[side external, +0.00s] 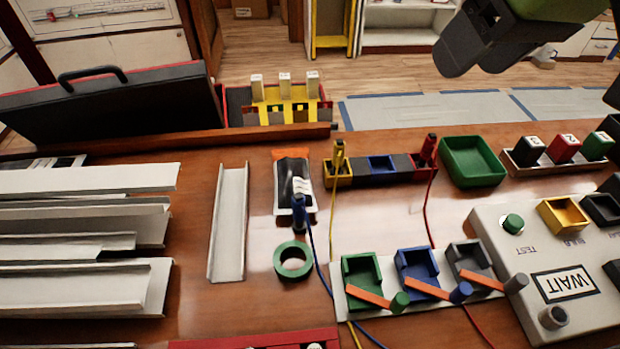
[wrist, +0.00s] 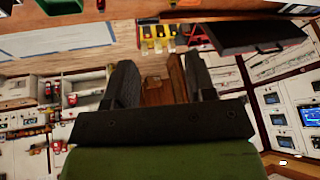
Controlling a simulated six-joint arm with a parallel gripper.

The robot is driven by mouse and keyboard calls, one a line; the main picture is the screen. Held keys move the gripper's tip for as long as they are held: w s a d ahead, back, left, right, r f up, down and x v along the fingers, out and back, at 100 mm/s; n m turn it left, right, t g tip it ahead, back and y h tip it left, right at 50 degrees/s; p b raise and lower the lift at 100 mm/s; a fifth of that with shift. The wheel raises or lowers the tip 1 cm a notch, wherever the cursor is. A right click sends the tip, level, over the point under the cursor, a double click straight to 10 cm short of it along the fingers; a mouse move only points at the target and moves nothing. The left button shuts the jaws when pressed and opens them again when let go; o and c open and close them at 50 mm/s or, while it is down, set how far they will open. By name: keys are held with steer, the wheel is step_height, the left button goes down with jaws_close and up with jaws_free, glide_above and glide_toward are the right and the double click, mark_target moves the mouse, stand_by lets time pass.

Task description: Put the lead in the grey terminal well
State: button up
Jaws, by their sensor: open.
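The grey terminal well (side external: 471,258) is the right one of three wells on a white strip; it looks empty, and an orange lever (side external: 490,280) with a grey knob lies across its front. Three leads show: a blue lead (side external: 299,212) upright by the black-and-white packet, a yellow lead (side external: 338,158) upright at the yellow end of a holder, and a red lead (side external: 429,148) at its right end. Which lead is meant cannot be told. My gripper (side external: 473,62) is open and empty, high at the upper right, away from all leads; its fingers also show in the wrist view (wrist: 160,78).
Green (side external: 361,280) and blue (side external: 416,268) wells with levers stand left of the grey one. A panel (side external: 550,285) reading WAIT is at right. A green tray (side external: 472,162), green tape roll (side external: 293,260) and metal channels (side external: 80,230) are on the bench. Cables cross the bench front.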

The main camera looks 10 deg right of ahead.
steer(key=a+f+n, duration=0.2)
steer(key=a+f, duration=0.5)
steer(key=a, duration=0.1)
steer(key=n+g, duration=0.1)
steer(key=n, duration=0.1)
glide_toward(301, 199)
steer(key=x, duration=0.5)
steer(key=shift+a+r, duration=0.1)
steer(key=shift+a, duration=0.15)
steer(key=shift+d+x, duration=0.1)
steer(key=shift+x, duration=1.4)
steer(key=shift+d+x, duration=0.15)
steer(key=shift+x, duration=1.4)
steer(key=shift+c, duration=0.2)
jaws_close()
